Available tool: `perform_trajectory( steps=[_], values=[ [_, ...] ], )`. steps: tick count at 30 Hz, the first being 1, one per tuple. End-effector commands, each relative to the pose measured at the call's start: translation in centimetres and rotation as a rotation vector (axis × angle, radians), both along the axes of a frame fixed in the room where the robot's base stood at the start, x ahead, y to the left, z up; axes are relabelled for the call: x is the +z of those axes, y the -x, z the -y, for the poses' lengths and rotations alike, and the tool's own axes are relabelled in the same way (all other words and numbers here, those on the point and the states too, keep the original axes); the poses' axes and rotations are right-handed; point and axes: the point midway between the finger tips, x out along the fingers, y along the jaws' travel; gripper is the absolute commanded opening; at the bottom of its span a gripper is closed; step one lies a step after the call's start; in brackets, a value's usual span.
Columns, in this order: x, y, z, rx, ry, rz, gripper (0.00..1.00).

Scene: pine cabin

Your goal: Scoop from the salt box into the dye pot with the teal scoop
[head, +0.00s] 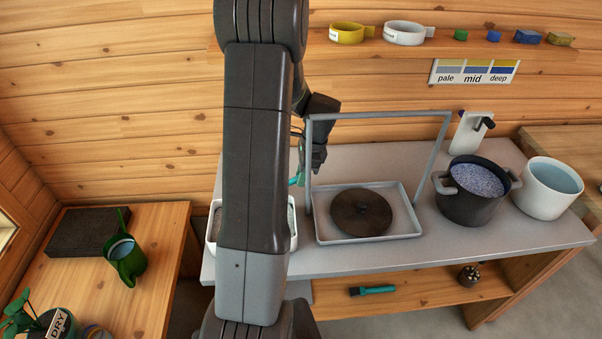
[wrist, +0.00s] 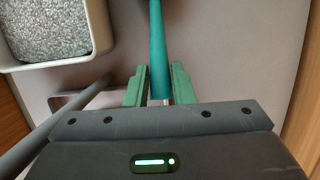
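My gripper (wrist: 159,84) has green fingers closed along the teal scoop's handle (wrist: 156,45) in the wrist view. The scoop's bowl is out of view at the top. In the head view my gripper (head: 311,165) is over the back left of the grey table, with a bit of teal scoop (head: 295,181) beside it. The salt box (head: 293,233) is a white box partly hidden behind my arm. Its grey grains (wrist: 55,30) show at the top left of the wrist view. The dark dye pot (head: 470,211) stands at the right, holding speckled blue contents.
A dark round lid (head: 361,212) lies in that tray. A white pot (head: 543,200) and a white dispenser (head: 468,135) stand near the dye pot.

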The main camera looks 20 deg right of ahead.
Motion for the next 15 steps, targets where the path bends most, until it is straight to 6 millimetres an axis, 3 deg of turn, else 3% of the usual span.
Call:
perform_trajectory(
  steps=[8, 15],
  values=[
    [0.7, 0.0, 0.0, 0.000, 0.000, 0.000, 0.00],
    [3.6, 0.0, 0.0, 0.000, 0.000, 0.000, 0.00]
  ],
)
